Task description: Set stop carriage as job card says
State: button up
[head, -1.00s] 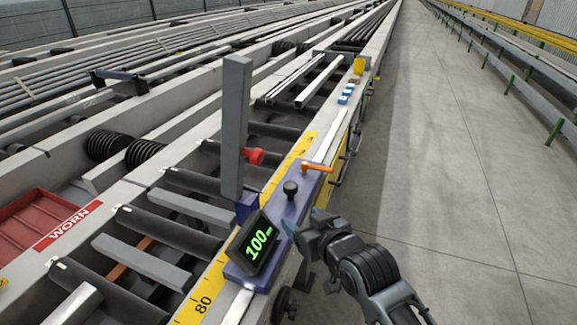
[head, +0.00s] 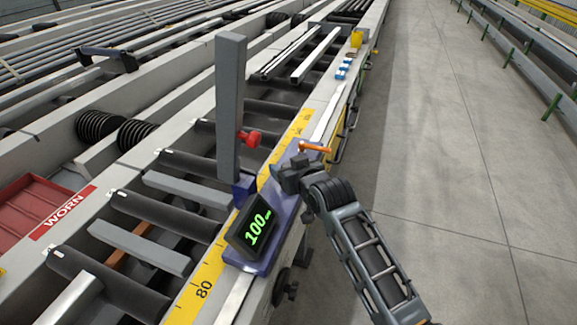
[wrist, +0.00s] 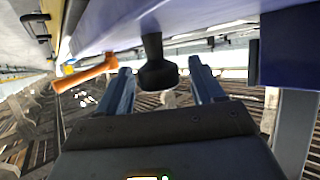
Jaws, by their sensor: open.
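The stop carriage (head: 286,212) is a blue-purple plate on the rail beside the yellow scale (head: 208,268). It bears a grey upright stop post (head: 230,110), a red knob (head: 250,138), an orange lever (head: 314,147) and a tilted display (head: 252,228) reading 100, its unit too small to read. My gripper (head: 288,178) is at the carriage's right side, covering the black knob in the head view. In the wrist view my gripper (wrist: 158,78) is open, with the black knob (wrist: 156,62) between its fingers; I cannot tell if they touch it. The orange lever (wrist: 84,74) is left of them.
Rollers and grey bars lie left of the scale. A red tray (head: 30,205) by a "WORN" label stands at far left. Blue-white blocks (head: 343,68) and a yellow cup (head: 357,39) sit farther along the rail. The concrete floor (head: 450,170) at right is clear.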

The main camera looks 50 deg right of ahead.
jog(key=shift+c, duration=0.4)
grip_shut()
